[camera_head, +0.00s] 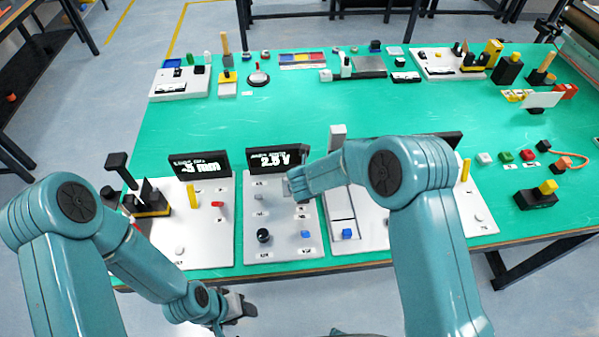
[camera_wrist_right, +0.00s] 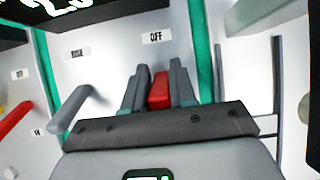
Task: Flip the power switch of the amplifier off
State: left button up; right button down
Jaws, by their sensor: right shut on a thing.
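My right gripper (camera_wrist_right: 159,82) is shut on the red switch, one grey finger on each side. In the head view my right gripper (camera_head: 298,188) is over the panel's upper right and hides the switch. My left gripper (camera_head: 238,308) hangs beyond the table's front edge, away from the panel; its jaws are unclear.
Another panel (camera_head: 205,240) with a display stands left of the amplifier, and more panels (camera_head: 372,232) stand right, partly behind my right arm. A grey lever (camera_wrist_right: 75,106) is left of the switch. The middle of the green table (camera_head: 260,120) is clear.

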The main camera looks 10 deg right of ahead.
jog(key=r+g+p, duration=0.1)
jog(key=p, duration=0.1)
jog(key=shift+w+p, duration=0.3)
jog(key=shift+w, duration=0.05)
jog(key=shift+w+f+g, duration=0.1)
jog(key=shift+f+g, duration=0.05)
jog(key=shift+g, duration=0.15)
jog(key=shift+w+f+g, duration=0.15)
jog(key=shift+f+g, duration=0.05)
jog(key=shift+g, duration=0.3)
pick_arm(q)
notch_tip(320, 180, up, 5)
jog(key=shift+r, duration=0.1)
pick_arm(e)
jog(key=shift+w+f+g, duration=0.1)
jog(key=shift+w+g, duration=0.05)
jog(key=shift+g, duration=0.35)
jog(key=shift+w+g, duration=0.15)
jog(key=shift+g, duration=0.15)
jog(key=c, duration=1)
grip_release()
